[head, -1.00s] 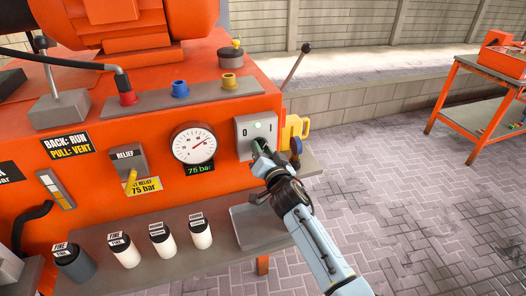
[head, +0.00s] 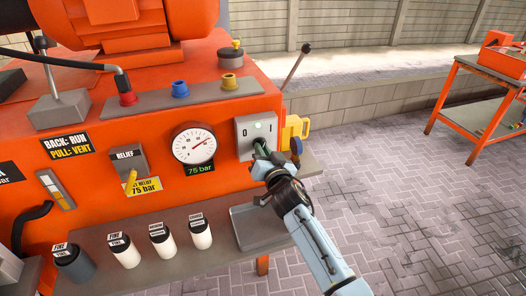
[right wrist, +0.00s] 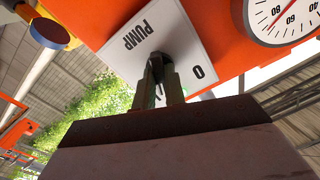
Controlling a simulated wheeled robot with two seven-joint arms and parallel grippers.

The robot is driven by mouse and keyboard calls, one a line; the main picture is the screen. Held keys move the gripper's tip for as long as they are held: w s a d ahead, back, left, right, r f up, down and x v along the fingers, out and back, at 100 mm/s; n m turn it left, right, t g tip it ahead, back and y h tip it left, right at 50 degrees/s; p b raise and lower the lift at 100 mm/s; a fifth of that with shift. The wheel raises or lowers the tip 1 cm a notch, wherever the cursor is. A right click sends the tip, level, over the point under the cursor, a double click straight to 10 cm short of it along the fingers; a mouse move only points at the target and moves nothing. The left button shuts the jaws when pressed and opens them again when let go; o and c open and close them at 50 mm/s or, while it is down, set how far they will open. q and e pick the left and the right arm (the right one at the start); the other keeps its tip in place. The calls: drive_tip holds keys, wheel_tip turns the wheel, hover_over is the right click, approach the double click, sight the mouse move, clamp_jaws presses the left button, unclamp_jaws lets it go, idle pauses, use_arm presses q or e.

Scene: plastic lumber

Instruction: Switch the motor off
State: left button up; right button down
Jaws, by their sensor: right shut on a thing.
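The motor switch is a black knob (right wrist: 157,66) on a pale plate marked PUMP and 0 (right wrist: 178,42) in the right wrist view. In the head view the plate (head: 242,144) is on the right end of the orange machine's front, with a small green lamp (head: 258,126). My right gripper (head: 259,147) is at the plate. In the right wrist view its fingers (right wrist: 159,84) are shut on the knob. The fingers hide part of the knob, so its exact setting is unclear. My left gripper is not in view.
The pressure gauge (head: 194,145) left of the plate has a 75 bar display below it. A yellow handle (head: 296,126) sits just right of the plate. Several labelled cylinders (head: 162,240) and a grey tray (head: 262,236) are on the ledge below.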

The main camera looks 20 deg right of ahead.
drive_tip(key=n, duration=1.1)
drive_tip(key=shift+n, duration=0.4)
idle(0.3)
drive_tip(key=c, duration=1.5)
unclamp_jaws()
drive_tip(key=shift+o, duration=0.2)
drive_tip(key=s, duration=1.3)
drive_tip(key=shift+s+d, duration=0.2)
drive_tip(key=shift+d, duration=0.05)
